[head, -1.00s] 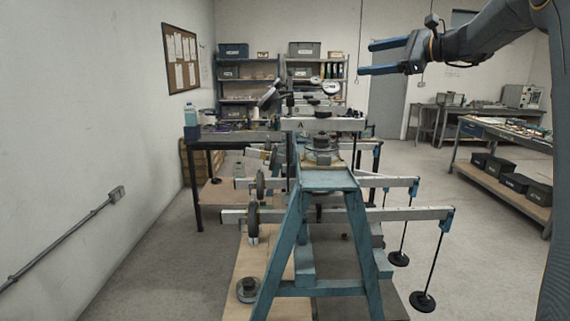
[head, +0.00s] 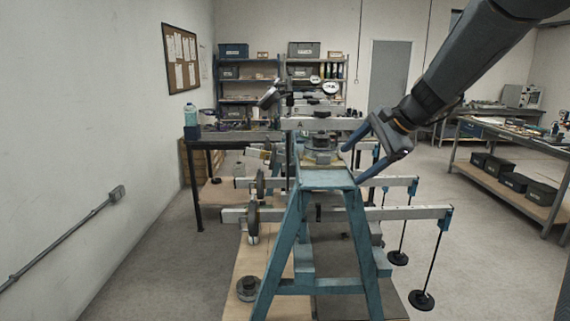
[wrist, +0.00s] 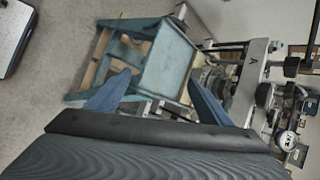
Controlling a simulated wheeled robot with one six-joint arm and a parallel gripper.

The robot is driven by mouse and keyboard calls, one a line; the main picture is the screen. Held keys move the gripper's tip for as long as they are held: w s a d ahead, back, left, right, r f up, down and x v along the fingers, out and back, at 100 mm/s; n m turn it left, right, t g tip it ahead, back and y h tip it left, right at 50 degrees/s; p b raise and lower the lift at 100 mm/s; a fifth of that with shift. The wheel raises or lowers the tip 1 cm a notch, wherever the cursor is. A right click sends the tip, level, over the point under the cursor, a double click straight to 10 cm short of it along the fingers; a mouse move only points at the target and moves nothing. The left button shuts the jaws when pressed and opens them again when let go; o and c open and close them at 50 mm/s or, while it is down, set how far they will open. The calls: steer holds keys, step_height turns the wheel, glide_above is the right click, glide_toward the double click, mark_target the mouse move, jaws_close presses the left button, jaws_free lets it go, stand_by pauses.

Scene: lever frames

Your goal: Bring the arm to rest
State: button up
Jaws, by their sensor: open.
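My gripper (head: 351,160) is in the head view, right of centre, beside the right edge of the blue lever frame (head: 290,225). Its two blue fingers are spread apart, with nothing seen between them, and point left toward the top of the frame. The arm comes down to it from the upper right. In the wrist view, the fingers (wrist: 158,95) stand apart at the lower middle, with the blue frame's top (wrist: 170,65) beyond them. Whether a finger touches the frame cannot be told.
Grey lever beams (head: 400,213) reach right from the frame, with black hanging weights (head: 421,300) at their ends. A dial gauge (head: 330,88) stands above the frame. A workbench (head: 520,150) is at right. Open floor lies between bench and frame.

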steer(key=s+f+n+g+h, duration=0.1)
steer(key=s+f+n+h, duration=0.2)
steer(key=s, duration=1.1)
steer(key=s+f+n+g+h, duration=0.2)
steer(key=s+f+n+h, duration=0.1)
steer(key=s+f+n, duration=0.7)
steer(key=s+f, duration=0.4)
steer(key=f, duration=0.2)
steer(key=shift+f, duration=0.25)
